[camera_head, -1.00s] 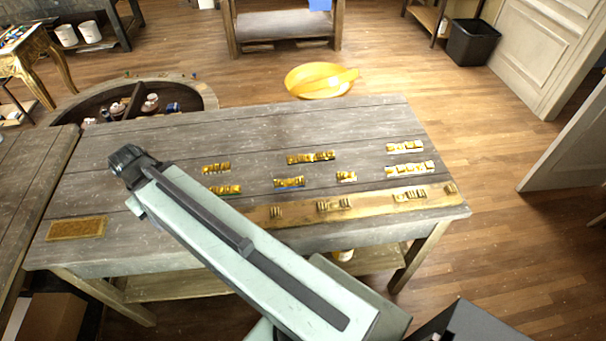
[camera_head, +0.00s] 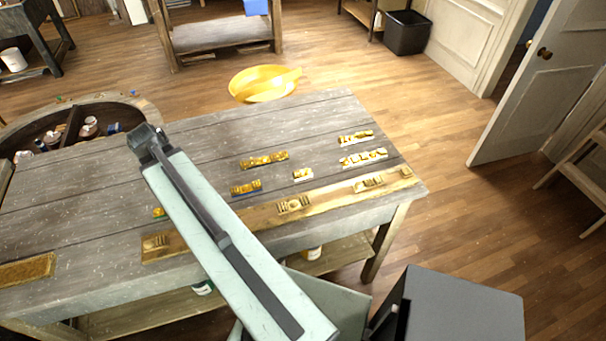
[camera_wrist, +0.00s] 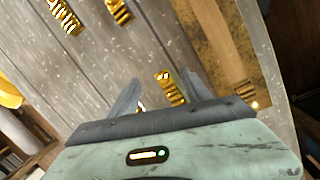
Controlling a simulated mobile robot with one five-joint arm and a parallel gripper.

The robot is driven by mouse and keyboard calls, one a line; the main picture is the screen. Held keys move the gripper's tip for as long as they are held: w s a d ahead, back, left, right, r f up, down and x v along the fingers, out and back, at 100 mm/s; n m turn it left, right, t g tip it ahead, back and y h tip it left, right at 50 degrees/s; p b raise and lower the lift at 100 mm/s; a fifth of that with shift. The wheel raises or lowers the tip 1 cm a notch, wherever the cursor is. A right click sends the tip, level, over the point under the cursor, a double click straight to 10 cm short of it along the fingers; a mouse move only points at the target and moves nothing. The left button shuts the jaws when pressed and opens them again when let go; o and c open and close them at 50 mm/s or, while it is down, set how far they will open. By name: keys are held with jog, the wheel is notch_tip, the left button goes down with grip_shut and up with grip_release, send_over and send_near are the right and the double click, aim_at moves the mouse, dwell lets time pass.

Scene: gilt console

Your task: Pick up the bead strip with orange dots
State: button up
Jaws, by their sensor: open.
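Several gilt bead strips lie in loose rows on the grey wooden table (camera_head: 320,117). They include a longer strip (camera_head: 264,159), one with a bluish edge (camera_head: 246,187), a short one (camera_head: 303,175) and two pale-edged ones at the right (camera_head: 357,138) (camera_head: 363,157). I cannot tell which has orange dots. In the wrist view my gripper (camera_wrist: 163,75) is open, with one gilt strip (camera_wrist: 172,90) showing between its fingers, its near end hidden by the gripper body. My arm hides part of the table and my gripper in the head view.
A gold plank (camera_head: 330,196) with ornaments runs along the table's front edge. A gold textured plate (camera_head: 25,270) lies at the front left. A yellow bowl (camera_head: 262,84) is on the floor behind the table. The table's back right is clear.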

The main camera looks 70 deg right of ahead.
jog(key=s+d+f+n+g+b, duration=0.1)
jog(key=s+d+n, duration=0.1)
jog(key=s+d, duration=1.15)
jog(key=n+g, duration=0.2)
send_near(302, 171)
jog(key=f, duration=0.1)
jog(key=f+b, duration=0.1)
jog(key=s+f+b, duration=0.1)
jog(key=f+b, duration=0.1)
jog(key=shift+s+h, duration=0.1)
jog(key=shift+h, duration=0.3)
jog(key=b+x, duration=0.5)
jog(key=shift+d+f, duration=0.1)
jog(key=shift+f, duration=0.05)
grip_shut()
